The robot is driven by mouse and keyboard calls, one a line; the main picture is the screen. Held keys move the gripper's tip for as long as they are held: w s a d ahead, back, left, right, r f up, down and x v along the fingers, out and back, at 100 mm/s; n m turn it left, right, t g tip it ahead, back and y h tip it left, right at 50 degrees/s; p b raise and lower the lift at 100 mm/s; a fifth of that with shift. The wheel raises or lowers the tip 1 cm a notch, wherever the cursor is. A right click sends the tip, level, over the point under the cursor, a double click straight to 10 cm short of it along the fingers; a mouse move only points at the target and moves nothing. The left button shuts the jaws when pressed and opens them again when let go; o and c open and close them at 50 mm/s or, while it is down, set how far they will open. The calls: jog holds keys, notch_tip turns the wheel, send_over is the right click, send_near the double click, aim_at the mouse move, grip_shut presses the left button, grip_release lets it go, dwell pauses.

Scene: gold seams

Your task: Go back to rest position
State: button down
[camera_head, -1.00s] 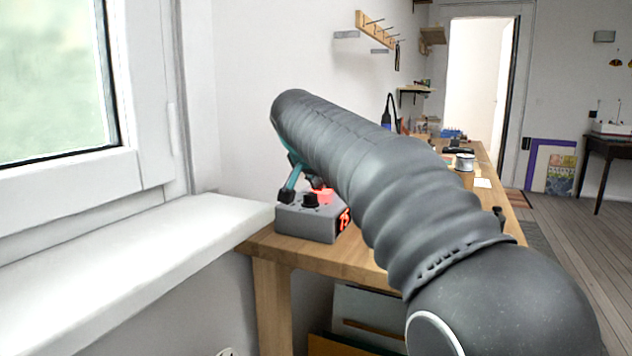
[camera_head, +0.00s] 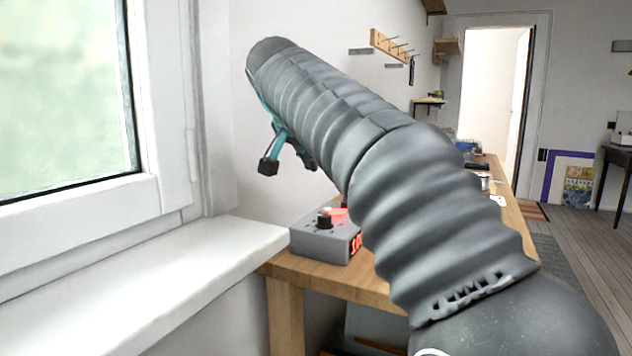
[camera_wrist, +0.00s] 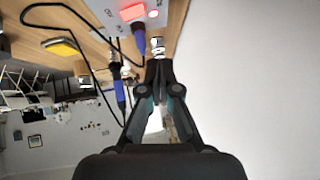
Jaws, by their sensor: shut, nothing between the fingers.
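My gripper (camera_head: 283,165) hangs at the end of my raised arm, above and left of a grey control box in the head view. In the wrist view my gripper (camera_wrist: 159,78) is shut, its fingertips together with nothing between them. The grey box (camera_head: 318,242) stands on the near left end of the wooden workbench (camera_head: 335,277). It has a black knob, a glowing red button (camera_head: 338,215) and a red lit display. The red button also shows at the top of the wrist view (camera_wrist: 132,12). My arm hides much of the bench.
A white window sill (camera_head: 150,285) lies left of the bench, below the window. In the wrist view, blue-handled tools (camera_wrist: 120,92) with black cables and a yellow item (camera_wrist: 61,47) are near the box. A wall rack (camera_head: 392,46) hangs behind. Open floor (camera_head: 575,240) lies to the right.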

jog(key=s+d+f+n+g+y, duration=0.15)
jog(key=s+d+f+n, duration=0.25)
jog(key=s+d+f, duration=1.05)
jog(key=s+d+f+n+g+y, duration=0.1)
jog(key=s+d+f, duration=0.1)
jog(key=s+f, duration=1.5)
jog(key=shift+s+d+f+n+g, duration=0.3)
jog(key=shift+s+n+g, duration=0.1)
jog(key=shift+s, duration=0.1)
